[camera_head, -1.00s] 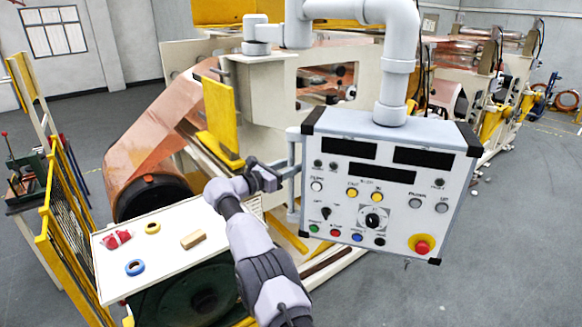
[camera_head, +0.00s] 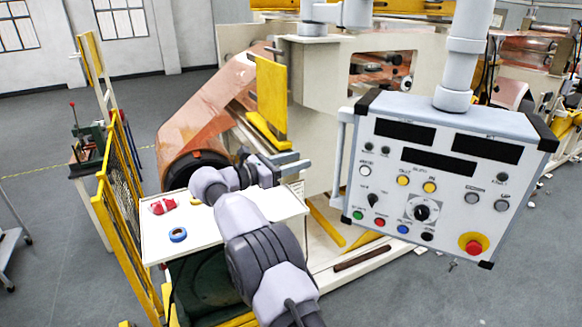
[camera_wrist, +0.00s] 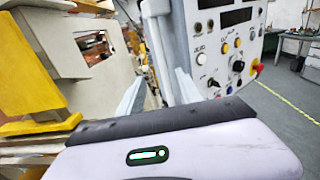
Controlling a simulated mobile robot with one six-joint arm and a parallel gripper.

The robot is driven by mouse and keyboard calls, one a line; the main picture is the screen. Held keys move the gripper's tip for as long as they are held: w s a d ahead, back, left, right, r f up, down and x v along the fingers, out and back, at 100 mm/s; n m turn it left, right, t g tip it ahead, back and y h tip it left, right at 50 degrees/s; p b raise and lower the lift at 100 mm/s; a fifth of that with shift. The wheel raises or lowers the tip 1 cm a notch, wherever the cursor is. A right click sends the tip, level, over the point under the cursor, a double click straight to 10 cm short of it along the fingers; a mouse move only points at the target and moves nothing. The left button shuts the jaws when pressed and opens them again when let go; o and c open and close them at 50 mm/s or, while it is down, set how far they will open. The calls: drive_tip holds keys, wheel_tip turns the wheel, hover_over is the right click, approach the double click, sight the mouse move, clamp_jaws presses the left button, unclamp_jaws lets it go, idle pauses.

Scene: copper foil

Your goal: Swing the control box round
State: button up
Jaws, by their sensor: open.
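The control box (camera_head: 448,175) is a light grey panel with dark displays, knobs, coloured buttons and a red stop button. It hangs from a grey pipe arm (camera_head: 462,65), its face towards me and slightly tilted in the picture. A grey vertical handle (camera_head: 341,160) runs along its left side. My gripper (camera_head: 300,162) is open and empty, left of the handle with a visible gap. In the wrist view the handle (camera_wrist: 157,45) appears between the two fingers, seemingly beyond their tips; the box (camera_wrist: 222,45) is to the right, cut off by the top edge.
A small white table (camera_head: 160,246) below my arm carries a red item (camera_head: 163,206) and a blue tape roll (camera_head: 178,235). A yellow mesh guard (camera_head: 122,200) stands left. The cream machine frame (camera_head: 325,88) with copper foil (camera_head: 210,115) is behind.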

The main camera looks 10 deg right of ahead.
drive_tip(key=shift+v, duration=0.8)
